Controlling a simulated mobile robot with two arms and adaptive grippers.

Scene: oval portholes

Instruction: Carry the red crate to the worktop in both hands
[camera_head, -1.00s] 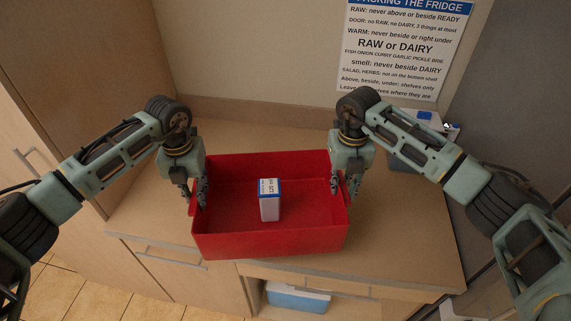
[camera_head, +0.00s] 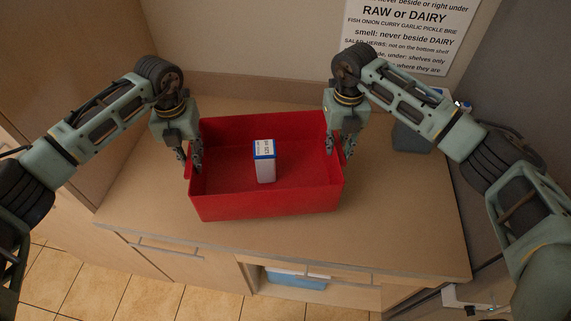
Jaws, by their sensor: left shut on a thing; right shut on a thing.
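The red crate (camera_head: 265,205) is over the wooden worktop (camera_head: 400,215), level and with its long side toward me. I cannot tell whether its bottom touches the top. A white carton with a blue top (camera_head: 265,162) stands upright inside, near the middle. My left gripper (camera_head: 189,162) is shut on the crate's left end wall. My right gripper (camera_head: 340,150) is shut on the crate's right end wall. The fingers partly hide both end walls.
A grey container (camera_head: 411,138) stands at the back right, partly behind my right arm. A printed sign (camera_head: 410,30) hangs on the back wall. Worktop shows bare in front of the crate and to its right. Below is an open shelf with a blue-and-white box (camera_head: 295,278).

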